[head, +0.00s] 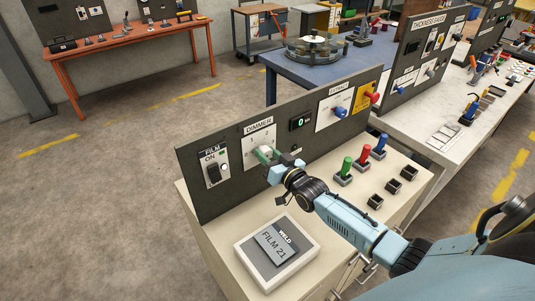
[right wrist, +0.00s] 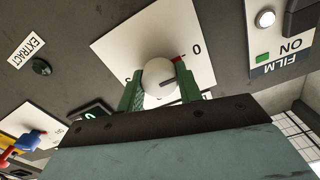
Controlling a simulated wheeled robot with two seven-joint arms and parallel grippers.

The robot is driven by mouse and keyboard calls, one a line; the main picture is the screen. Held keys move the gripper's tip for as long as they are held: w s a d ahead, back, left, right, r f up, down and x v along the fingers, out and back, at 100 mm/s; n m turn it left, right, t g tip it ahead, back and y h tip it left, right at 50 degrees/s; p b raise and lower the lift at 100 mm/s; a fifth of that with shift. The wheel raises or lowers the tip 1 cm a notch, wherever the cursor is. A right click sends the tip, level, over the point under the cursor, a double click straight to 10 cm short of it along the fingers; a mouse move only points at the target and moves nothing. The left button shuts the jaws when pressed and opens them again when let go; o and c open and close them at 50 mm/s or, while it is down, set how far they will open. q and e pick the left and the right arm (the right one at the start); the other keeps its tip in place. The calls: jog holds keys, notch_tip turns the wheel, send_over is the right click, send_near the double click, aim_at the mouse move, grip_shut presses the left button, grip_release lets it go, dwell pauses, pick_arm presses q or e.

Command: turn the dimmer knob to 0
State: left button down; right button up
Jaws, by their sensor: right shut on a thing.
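The dimmer knob (right wrist: 158,73) is a round white knob on a white plate (right wrist: 118,42), under the DIMMER label (head: 259,126) in the head view. My right gripper (right wrist: 160,84) is shut on it, with one green finger on each side. In the right wrist view a red mark (right wrist: 178,58) lies beside the knob, near a printed 0 (right wrist: 197,48). A dark line shows on the knob's face, but its exact setting is hard to tell. A small display (head: 301,121) right of the dimmer shows a green digit that looks like 0. My left gripper is not in view.
The FILM ON switch (head: 213,172) is left of the dimmer. The EXTRACT plate (head: 334,107) and a yellow plate with a red knob (head: 372,97) are to the right. Green, red and blue handles (head: 364,158) stand on the bench.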

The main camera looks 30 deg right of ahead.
jog(key=shift+f, duration=0.1)
dwell(0.3)
jog(key=o, duration=1)
jog(key=s+d, duration=0.1)
jog(key=s, duration=1.2)
jog(key=shift+s, duration=0.2)
